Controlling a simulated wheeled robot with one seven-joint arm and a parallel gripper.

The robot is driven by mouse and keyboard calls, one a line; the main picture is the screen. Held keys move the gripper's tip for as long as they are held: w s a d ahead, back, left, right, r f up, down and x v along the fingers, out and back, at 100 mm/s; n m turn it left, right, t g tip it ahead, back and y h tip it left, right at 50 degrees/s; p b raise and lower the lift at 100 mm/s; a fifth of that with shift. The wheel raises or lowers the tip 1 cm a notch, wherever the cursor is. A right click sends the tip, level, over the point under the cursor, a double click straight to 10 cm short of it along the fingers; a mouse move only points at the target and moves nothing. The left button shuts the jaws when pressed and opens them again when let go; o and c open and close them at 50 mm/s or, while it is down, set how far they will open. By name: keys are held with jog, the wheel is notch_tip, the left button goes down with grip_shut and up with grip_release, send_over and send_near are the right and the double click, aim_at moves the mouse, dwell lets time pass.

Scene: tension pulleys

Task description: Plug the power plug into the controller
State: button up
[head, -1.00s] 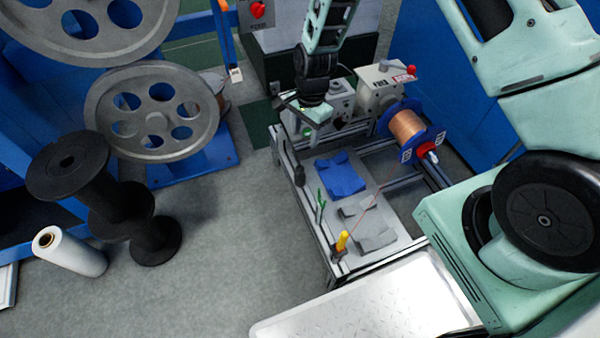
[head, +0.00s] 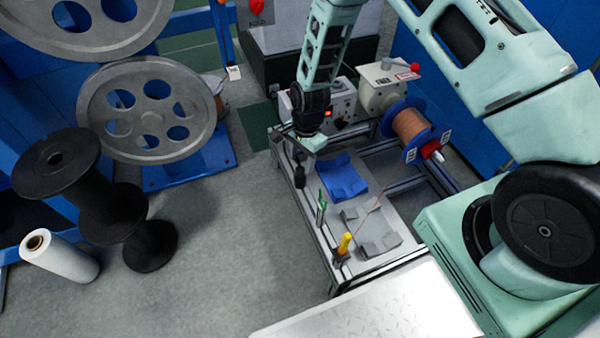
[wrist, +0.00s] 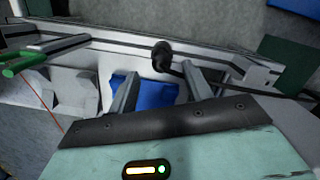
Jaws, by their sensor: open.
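The controller (head: 342,108) is a grey box with a small red display at the back of the metal-framed bench, left of the wire spool. What looks like the black power plug (head: 299,176) is at the bench's left edge. In the wrist view the plug (wrist: 162,56) has a dark cable curving right along the rail. My gripper (head: 307,150) is just above the plug in the head view. In the wrist view my gripper (wrist: 160,82) has its fingers apart, with the plug beyond the gap between them. Nothing shows between the fingers.
A copper wire spool (head: 410,126) stands at the right.

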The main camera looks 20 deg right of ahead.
aim_at(300, 168)
jog(key=f+b, duration=0.2)
jog(key=f, duration=0.3)
jog(key=shift+a+f+b, duration=0.1)
jog(key=shift+a+b, duration=0.15)
jog(key=shift+b, duration=0.15)
jog(key=c, duration=1)
